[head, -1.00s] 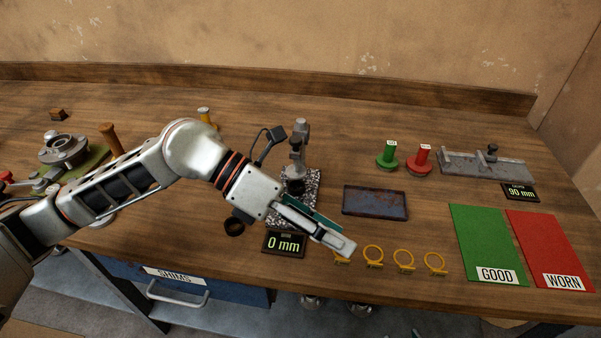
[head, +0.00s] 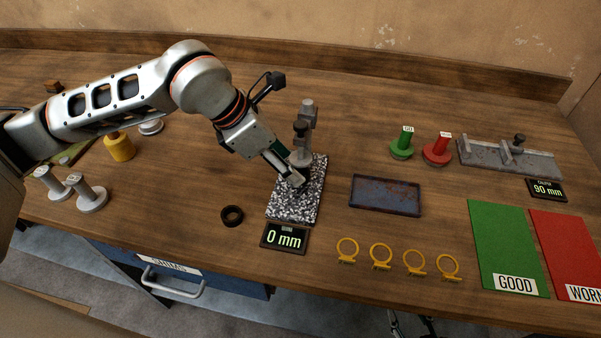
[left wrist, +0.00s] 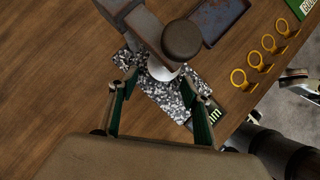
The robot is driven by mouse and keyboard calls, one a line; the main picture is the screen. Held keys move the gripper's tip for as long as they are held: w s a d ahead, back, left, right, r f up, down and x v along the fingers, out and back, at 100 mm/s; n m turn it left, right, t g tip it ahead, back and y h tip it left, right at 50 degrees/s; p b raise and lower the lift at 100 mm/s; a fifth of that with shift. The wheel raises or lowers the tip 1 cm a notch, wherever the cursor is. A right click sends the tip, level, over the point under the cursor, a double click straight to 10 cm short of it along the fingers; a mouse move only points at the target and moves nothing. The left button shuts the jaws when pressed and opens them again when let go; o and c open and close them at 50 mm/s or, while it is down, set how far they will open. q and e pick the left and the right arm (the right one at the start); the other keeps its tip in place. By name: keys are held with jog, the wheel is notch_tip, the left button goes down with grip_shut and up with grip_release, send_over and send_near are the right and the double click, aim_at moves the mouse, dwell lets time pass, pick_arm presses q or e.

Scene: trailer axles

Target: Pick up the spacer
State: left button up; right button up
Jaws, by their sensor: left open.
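My left gripper (head: 298,184) is open, low over the speckled granite plate (head: 285,208) of the gauge stand (head: 306,122). In the left wrist view its two fingers (left wrist: 160,84) straddle a pale, rounded metal piece (left wrist: 162,73) under the stand's dark round knob (left wrist: 183,40). I cannot tell whether this piece is the spacer or part of the gauge; the fingers hide it in the head view. A dark ring (head: 232,215) lies on the bench left of the plate, apart from the gripper.
A "0 mm" display (head: 285,238) sits before the plate. A rusty tray (head: 386,195), several yellow rings (head: 381,256), green (head: 402,145) and red (head: 437,150) stamps, and green (head: 505,240) and red (head: 570,245) mats lie to the right.

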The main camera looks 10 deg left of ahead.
pick_arm(q)
jog(key=x, duration=0.3)
jog(key=shift+d+f, duration=0.1)
jog(key=shift+f, duration=0.05)
jog(key=c, duration=1.3)
